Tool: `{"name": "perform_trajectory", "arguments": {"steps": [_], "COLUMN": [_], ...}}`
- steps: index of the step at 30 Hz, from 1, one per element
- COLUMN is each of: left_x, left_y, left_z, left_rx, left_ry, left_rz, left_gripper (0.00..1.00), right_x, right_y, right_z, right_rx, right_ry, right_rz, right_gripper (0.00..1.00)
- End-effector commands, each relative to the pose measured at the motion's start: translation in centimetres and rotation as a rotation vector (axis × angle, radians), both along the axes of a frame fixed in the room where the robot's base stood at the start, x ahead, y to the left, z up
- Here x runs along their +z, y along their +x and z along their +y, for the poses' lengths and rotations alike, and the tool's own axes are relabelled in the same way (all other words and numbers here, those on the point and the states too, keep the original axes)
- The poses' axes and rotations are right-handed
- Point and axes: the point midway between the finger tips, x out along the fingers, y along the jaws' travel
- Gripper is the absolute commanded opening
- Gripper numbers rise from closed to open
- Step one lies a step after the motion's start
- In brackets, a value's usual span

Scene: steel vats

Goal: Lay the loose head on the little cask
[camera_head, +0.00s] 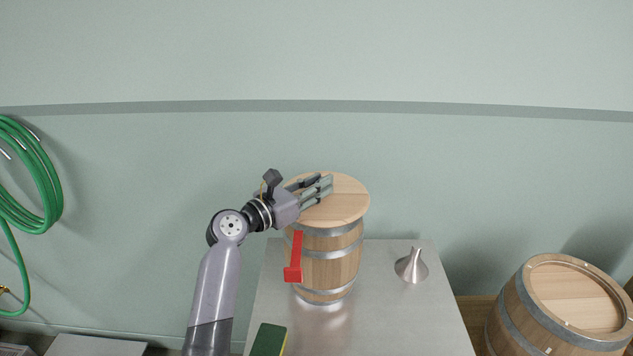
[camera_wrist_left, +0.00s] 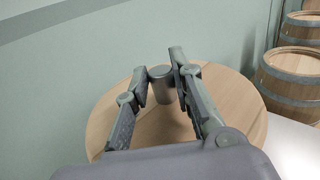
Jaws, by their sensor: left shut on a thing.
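The little cask (camera_head: 328,265), pale wood with grey metal hoops, stands upright on a steel table. The loose head (camera_head: 347,204), a round pale wooden disc, is level over the cask's top and covers its mouth. Its edge reaches slightly past the cask's upper hoop; no clear gap shows, but I cannot tell whether it bears fully on the rim. My left gripper (camera_head: 318,189) reaches in over it from the left. In the left wrist view the fingers (camera_wrist_left: 161,86) are shut on the head's grey metal knob (camera_wrist_left: 160,87), with the disc (camera_wrist_left: 232,95) spread below. My right gripper is out of view.
A red tool (camera_head: 295,258) shows upright at the cask's left front. A steel funnel (camera_head: 411,266) stands right of the cask on the table (camera_head: 400,320). A green and yellow sponge (camera_head: 268,340) is at the front left. A large barrel (camera_head: 515,318) stands to the right.

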Motion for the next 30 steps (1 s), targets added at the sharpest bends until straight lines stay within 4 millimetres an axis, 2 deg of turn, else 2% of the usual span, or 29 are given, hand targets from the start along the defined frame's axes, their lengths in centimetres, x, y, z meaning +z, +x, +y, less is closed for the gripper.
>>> {"name": "perform_trajectory", "arguments": {"steps": [13,14,15,24,30], "left_x": [-0.52,-0.52,-0.52,-0.66,-0.71], "left_y": [0.0,0.0,0.0,-0.01,0.0], "left_z": [0.01,0.01,0.01,0.0,0.0], "left_rx": [0.001,0.001,0.001,0.0,0.0], "left_ry": [-0.002,-0.002,-0.002,-0.001,0.0], "left_rz": [-0.005,-0.005,-0.005,-0.002,-0.001], "left_gripper": [0.0,0.23,0.25,0.45,0.46], "right_x": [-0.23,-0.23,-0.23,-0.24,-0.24], "right_y": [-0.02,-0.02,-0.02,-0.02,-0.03], "right_z": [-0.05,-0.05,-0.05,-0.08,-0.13], "right_rx": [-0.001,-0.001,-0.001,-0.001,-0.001], "right_ry": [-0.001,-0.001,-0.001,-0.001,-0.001], "right_rz": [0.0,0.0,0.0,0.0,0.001], "right_gripper": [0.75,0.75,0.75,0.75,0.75]}}
